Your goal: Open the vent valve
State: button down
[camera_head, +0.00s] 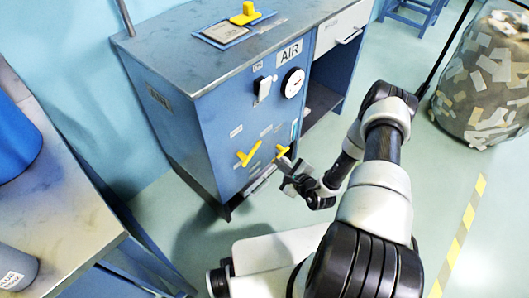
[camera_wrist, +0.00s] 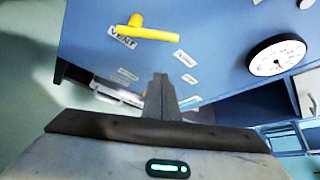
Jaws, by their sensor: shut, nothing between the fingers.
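The vent valve handle (camera_wrist: 150,33) is a yellow lever on the blue cabinet front in the wrist view, with a VENT label (camera_wrist: 123,38) beside it. Its bar points right, towards the gauge. My gripper (camera_wrist: 160,78) is shut and empty. In the wrist view its fingertips appear below the lever, apart from it. In the head view my gripper (camera_head: 287,165) is just below the right handle.
A second yellow handle (camera_head: 248,156) is to the left on the cabinet. A round gauge (camera_head: 293,83) and a switch (camera_head: 263,88) are above, under an AIR label (camera_head: 289,52). A metal bench (camera_head: 70,225) stands at left. A wrapped roll or bag (camera_head: 485,80) stands at right.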

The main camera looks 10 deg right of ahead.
jog(key=b+x, duration=0.3)
jog(key=x, duration=0.7)
jog(key=shift+s+a+r, duration=0.15)
jog(key=shift+a+r, duration=0.45)
jog(key=shift+r, duration=0.25)
jog(key=shift+s+a+r, duration=0.15)
jog(key=shift+a+r, duration=0.4)
jog(key=shift+r, duration=0.25)
jog(key=shift+d+r, duration=0.1)
